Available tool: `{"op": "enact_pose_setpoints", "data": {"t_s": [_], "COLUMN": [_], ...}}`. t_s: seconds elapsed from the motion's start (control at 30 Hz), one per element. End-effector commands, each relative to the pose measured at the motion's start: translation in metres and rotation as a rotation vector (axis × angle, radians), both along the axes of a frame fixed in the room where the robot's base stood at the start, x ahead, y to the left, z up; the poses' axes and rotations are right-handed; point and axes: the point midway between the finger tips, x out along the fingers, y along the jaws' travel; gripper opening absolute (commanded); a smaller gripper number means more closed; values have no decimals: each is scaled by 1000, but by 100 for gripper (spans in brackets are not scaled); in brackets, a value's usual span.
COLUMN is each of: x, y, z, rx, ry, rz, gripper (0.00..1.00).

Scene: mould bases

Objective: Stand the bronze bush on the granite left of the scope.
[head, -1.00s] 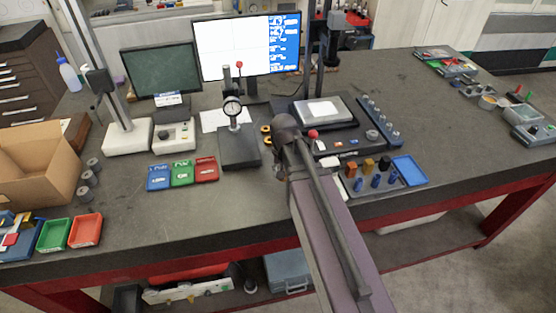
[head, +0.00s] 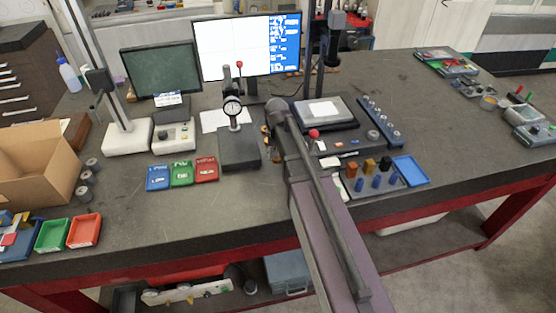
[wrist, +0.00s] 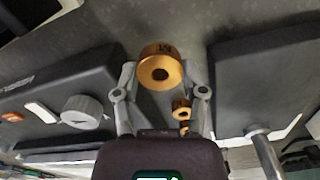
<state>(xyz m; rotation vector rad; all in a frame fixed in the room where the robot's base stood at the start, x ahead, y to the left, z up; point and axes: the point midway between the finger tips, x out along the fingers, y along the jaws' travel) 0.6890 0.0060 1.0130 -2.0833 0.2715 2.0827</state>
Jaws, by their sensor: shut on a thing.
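My gripper (wrist: 160,82) is shut on the bronze bush (wrist: 160,66), a thick ring with dark marks on its side and its bore partly facing the wrist camera. In the head view my arm hides most of the gripper and bush. They are between the dial-gauge stand's dark, granite-like block (head: 240,152) and the black tray. That block is at the right in the wrist view (wrist: 265,75), apart from the bush. The scope's stage (head: 325,111) stands right of my arm in the head view. I cannot tell whether the bush touches the bench.
Blue, green (head: 182,173) and red bins stand left of the gauge block. The bench front (head: 215,215) is clear.

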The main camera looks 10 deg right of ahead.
Motion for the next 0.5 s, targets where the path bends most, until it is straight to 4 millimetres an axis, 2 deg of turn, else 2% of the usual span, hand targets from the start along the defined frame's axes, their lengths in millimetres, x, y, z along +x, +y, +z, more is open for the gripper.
{"op": "enact_pose_setpoints", "data": {"t_s": [0.13,0.5], "x": [15,12], "y": [0,-1], "z": [-2,-33], "rx": [0,0], "ry": [0,0], "rz": [0,-1], "gripper": [0,0]}}
